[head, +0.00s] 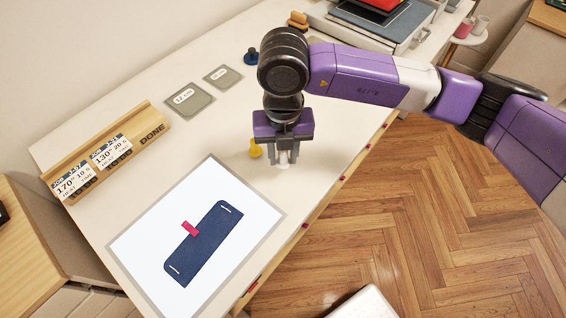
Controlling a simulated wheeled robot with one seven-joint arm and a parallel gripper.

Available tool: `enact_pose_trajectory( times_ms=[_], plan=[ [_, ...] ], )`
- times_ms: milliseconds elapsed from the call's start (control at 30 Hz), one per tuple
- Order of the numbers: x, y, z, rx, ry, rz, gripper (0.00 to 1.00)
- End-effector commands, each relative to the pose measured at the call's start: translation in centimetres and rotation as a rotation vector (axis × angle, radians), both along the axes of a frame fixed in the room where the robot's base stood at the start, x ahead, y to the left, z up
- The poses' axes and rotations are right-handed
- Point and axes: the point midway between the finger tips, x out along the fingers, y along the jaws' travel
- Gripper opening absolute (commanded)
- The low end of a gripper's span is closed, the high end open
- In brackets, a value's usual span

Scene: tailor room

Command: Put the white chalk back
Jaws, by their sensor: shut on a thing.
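My gripper (284,158) points down over the right part of the cream table (213,142), near its edge. Its fingers are shut on a small white piece, apparently the white chalk (283,166), at the fingertips. The chalk is small and mostly hidden by the fingers. I cannot tell whether it touches the tabletop. A yellow piece (255,149) stands just left of my gripper, partly behind it.
A wooden card rack (150,128) stands left. Two grey labelled pads (188,112) and a blue knob-shaped thing (251,56) lie farther back.

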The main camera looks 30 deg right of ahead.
Motion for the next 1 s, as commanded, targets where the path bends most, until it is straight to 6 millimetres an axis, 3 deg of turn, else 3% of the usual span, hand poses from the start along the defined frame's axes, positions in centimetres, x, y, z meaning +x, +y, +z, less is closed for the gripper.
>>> enact_pose_trajectory(
  times_ms=[267,500,900,933,1000],
  plan=[
    [0.0,0.0,-1.9,0.000,0.001,-0.001,0.00],
    [0.0,0.0,-5.1,0.000,0.002,-0.001,0.00],
    [0.1,0.0,-5.8,0.000,-0.001,0.000,0.00],
    [0.1,0.0,-5.6,0.000,-0.001,0.000,0.37],
    [0.0,0.0,-5.6,0.000,-0.001,0.000,0.51]
  ],
)
